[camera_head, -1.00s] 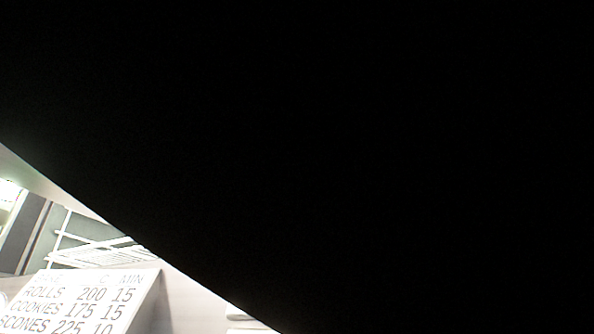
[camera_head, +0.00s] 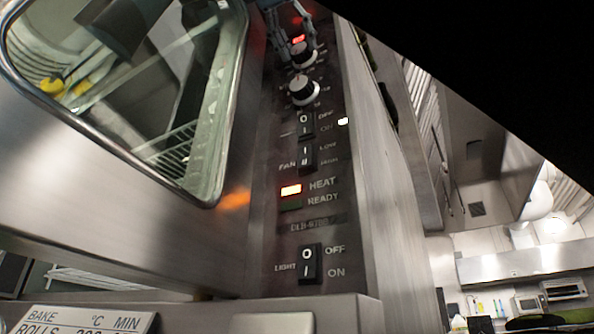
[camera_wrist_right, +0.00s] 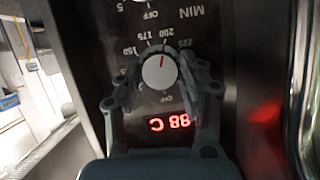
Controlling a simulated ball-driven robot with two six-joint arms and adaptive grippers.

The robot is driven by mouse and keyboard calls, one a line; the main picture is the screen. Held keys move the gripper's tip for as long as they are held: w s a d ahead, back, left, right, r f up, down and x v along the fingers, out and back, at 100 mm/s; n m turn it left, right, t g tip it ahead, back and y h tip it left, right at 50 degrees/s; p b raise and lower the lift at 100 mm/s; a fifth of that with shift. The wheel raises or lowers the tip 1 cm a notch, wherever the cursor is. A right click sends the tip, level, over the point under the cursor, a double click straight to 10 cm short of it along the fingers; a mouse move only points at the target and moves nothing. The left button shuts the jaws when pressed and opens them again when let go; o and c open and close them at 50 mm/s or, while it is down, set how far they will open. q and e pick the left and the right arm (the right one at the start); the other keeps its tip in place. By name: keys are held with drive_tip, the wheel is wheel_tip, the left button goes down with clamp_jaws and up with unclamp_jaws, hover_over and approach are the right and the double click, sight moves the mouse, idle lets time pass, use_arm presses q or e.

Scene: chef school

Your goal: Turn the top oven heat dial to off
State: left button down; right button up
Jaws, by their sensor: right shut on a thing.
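The top heat dial (camera_head: 304,58) is at the top of the oven's dark control panel in the head view. My right gripper (camera_head: 301,48) reaches down to it from above. In the right wrist view, which shows the panel upside down, the dial has a white cap (camera_wrist_right: 163,74) with a red pointer. The pointer aims up in the picture, towards about the 200 mark; OFF is on the opposite side. My right gripper's fingers (camera_wrist_right: 162,82) are on both sides of the dial, shut on it. My left gripper is not in view.
A lit red display (camera_wrist_right: 170,124) sits beside the dial. A second dial (camera_head: 303,90) is just below, with rocker switches (camera_head: 307,157) lower down. The oven door window (camera_head: 190,110) is left. A bake sign (camera_head: 85,320) stands at lower left. Black covers the upper right.

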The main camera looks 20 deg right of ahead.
idle(0.3)
drive_tip(key=o, duration=1.2)
